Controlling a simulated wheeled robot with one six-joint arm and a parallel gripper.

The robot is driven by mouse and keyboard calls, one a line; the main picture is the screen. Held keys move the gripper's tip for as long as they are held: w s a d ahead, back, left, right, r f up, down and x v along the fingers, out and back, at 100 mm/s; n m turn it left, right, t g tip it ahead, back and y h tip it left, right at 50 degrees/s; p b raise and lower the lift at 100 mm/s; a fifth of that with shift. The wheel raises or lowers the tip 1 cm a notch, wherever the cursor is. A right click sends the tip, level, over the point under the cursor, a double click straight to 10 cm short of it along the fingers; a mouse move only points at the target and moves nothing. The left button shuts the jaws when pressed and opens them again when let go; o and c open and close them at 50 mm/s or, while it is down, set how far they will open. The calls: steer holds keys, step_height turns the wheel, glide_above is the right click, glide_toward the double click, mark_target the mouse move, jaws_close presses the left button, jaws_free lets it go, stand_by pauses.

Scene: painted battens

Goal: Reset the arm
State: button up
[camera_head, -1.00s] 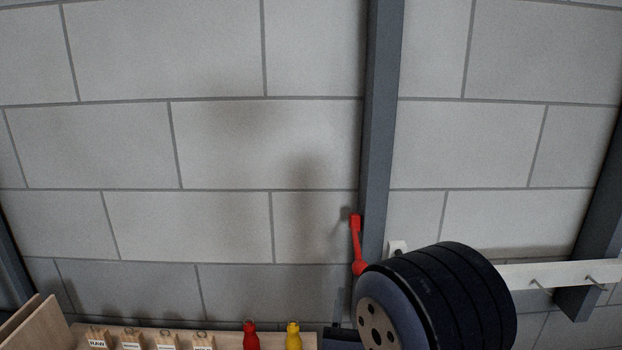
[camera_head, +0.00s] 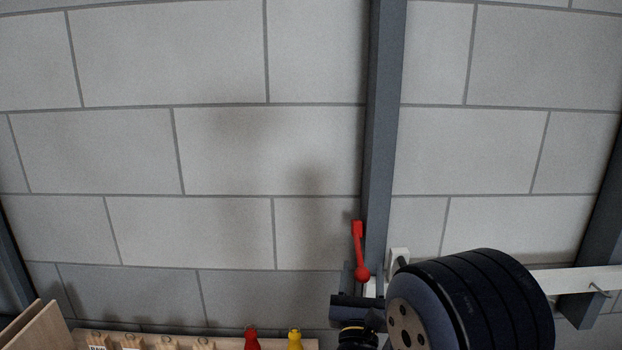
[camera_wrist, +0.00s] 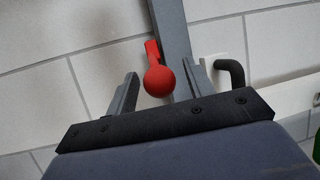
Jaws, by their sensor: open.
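My gripper (camera_wrist: 160,95) shows in the wrist view with its two grey fingers spread apart and nothing held between them. A red lever with a round knob (camera_wrist: 158,80) appears between the fingers in that view, beyond or level with the tips; I cannot tell the exact gap. In the head view the red lever (camera_head: 359,252) is at the grey upright post, its knob at the lower end.
A grey post (camera_head: 381,130) runs down the block wall. A white plate (camera_head: 399,257) and a white rail with hooks (camera_head: 572,281) are right of it.

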steer(key=v, duration=1.2)
steer(key=x, duration=1.2)
steer(key=shift+w+r, duration=0.15)
steer(key=shift+r, duration=0.05)
steer(key=shift+s+r+g, duration=0.25)
steer(key=shift+r+g, duration=0.35)
steer(key=shift+d+r+n+g+y, duration=0.1)
steer(key=shift+r+n+g+y, duration=0.25)
steer(key=shift+r+g, duration=1.25)
steer(key=shift+y, duration=0.25)
steer(key=r, duration=0.2)
steer(key=w+r, duration=0.1)
steer(key=r, duration=0.2)
steer(key=shift+w+r, duration=1.1)
steer(key=shift+r, duration=0.2)
steer(key=shift+w+r, duration=0.7)
steer(key=shift+r, duration=0.25)
